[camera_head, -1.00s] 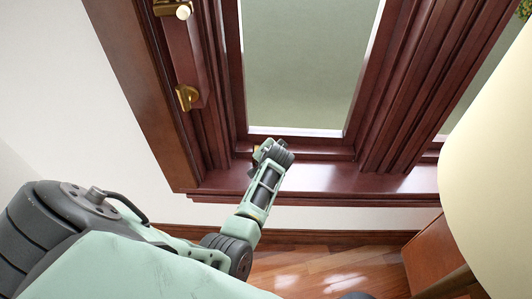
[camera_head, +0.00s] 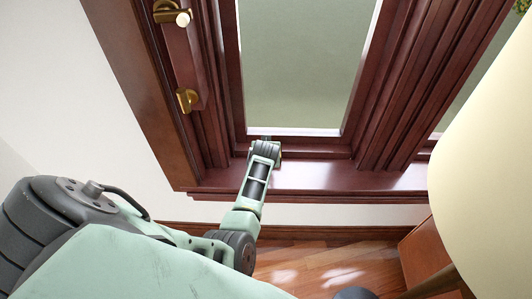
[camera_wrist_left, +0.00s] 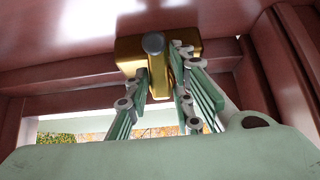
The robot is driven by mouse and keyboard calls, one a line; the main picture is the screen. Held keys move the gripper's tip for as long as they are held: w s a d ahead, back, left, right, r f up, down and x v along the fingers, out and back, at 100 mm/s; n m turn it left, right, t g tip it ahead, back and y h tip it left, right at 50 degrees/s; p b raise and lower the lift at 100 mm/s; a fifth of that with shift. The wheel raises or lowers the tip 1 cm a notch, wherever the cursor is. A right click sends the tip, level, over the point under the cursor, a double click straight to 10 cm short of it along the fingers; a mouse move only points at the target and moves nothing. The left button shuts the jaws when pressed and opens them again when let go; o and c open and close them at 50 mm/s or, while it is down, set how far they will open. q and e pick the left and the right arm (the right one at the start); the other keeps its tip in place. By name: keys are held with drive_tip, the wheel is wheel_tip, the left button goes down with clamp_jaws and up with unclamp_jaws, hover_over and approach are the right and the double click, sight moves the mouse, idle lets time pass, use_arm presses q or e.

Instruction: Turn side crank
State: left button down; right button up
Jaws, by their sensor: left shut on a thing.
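In the left wrist view the brass crank (camera_wrist_left: 156,58) is mounted on the dark red wooden window frame, with a round grey knob on it. The fingers of my left gripper (camera_wrist_left: 163,85) are shut on its brass part from both sides. In the head view my left gripper (camera_head: 265,148) is at the bottom of the window frame, just above the sill. The crank is hidden behind the gripper there. My right gripper does not show.
Two brass latches, an upper one (camera_head: 172,13) and a lower one (camera_head: 187,100), are on the left side of the window frame. The wooden sill (camera_head: 330,178) runs below the gripper. A large cream rounded shape (camera_head: 490,170) fills the right edge. A brown wooden piece (camera_head: 420,262) stands below it.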

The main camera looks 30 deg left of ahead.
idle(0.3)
use_arm(q)
drive_tip(key=c, duration=1.6)
unclamp_jaws()
drive_tip(key=shift+r, duration=0.1)
wheel_tip(320, 180, up, 10)
drive_tip(key=shift+f, duration=0.1)
